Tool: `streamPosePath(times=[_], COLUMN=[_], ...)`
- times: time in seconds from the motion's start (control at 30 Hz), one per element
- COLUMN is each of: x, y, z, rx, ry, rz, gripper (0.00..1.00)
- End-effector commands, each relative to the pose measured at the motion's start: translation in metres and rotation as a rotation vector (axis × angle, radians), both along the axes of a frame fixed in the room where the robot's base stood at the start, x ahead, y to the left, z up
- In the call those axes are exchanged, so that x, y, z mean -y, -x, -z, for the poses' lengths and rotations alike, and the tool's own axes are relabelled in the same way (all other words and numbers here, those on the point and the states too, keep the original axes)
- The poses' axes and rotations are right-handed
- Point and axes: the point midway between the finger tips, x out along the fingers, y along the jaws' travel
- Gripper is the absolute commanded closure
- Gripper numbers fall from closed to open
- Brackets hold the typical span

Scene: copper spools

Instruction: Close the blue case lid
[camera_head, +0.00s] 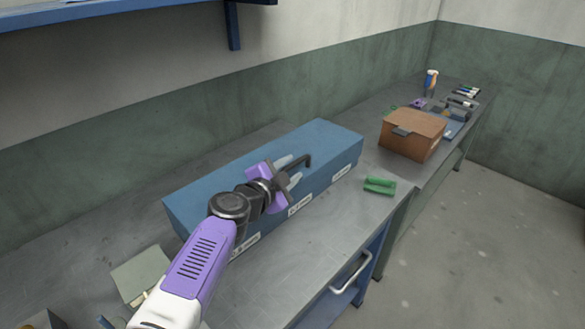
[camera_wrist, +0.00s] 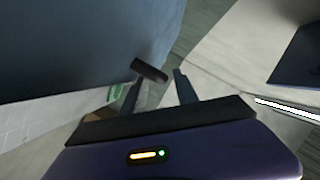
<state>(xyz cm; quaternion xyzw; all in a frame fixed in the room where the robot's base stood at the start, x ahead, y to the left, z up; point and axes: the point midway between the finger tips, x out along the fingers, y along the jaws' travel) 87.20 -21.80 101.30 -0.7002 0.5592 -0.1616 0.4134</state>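The long blue case (camera_head: 325,143) sits on the workbench in the head view, and its lid looks flat and down over the body. A black handle (camera_head: 304,160) stands on it, near my gripper. White labels (camera_head: 300,205) run along its front side. My gripper (camera_head: 291,171) is over the case's front part, its two fingers apart. In the wrist view, my gripper (camera_wrist: 158,79) shows spread fingers, with the dark handle (camera_wrist: 149,70) close to the fingertips. The blue case surface (camera_wrist: 70,45) fills the upper left there. I cannot tell whether the fingers touch the handle.
A green clamp-like piece (camera_head: 379,185) lies on the bench right of the case. A brown box (camera_head: 412,133) and small tools stand farther along the bench (camera_head: 395,107). A blue shelf (camera_head: 90,12) hangs above left. A grey-green square piece (camera_head: 143,272) lies at the front left.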

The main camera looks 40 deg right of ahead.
Motion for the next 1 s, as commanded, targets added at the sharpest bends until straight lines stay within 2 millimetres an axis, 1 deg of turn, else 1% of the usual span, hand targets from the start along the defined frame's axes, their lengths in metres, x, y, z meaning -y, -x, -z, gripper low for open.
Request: streamPosePath(times=[0.03, 0.2, 0.3, 0.4, 0.53, 1.0], x=[-0.010, -0.036, -0.047, -0.053, -0.056, -0.056], y=[0.003, 0.011, 0.015, 0.018, 0.019, 0.019], z=[-0.001, -0.008, -0.010, -0.012, -0.014, -0.014], rx=[0.001, 0.000, -0.001, -0.002, -0.002, -0.001], ry=[-0.001, 0.000, 0.000, 0.000, 0.000, 0.000], rz=[-0.002, -0.004, -0.002, -0.003, -0.003, -0.002], gripper=[0.64, 0.64, 0.64, 0.64, 0.64, 0.64])
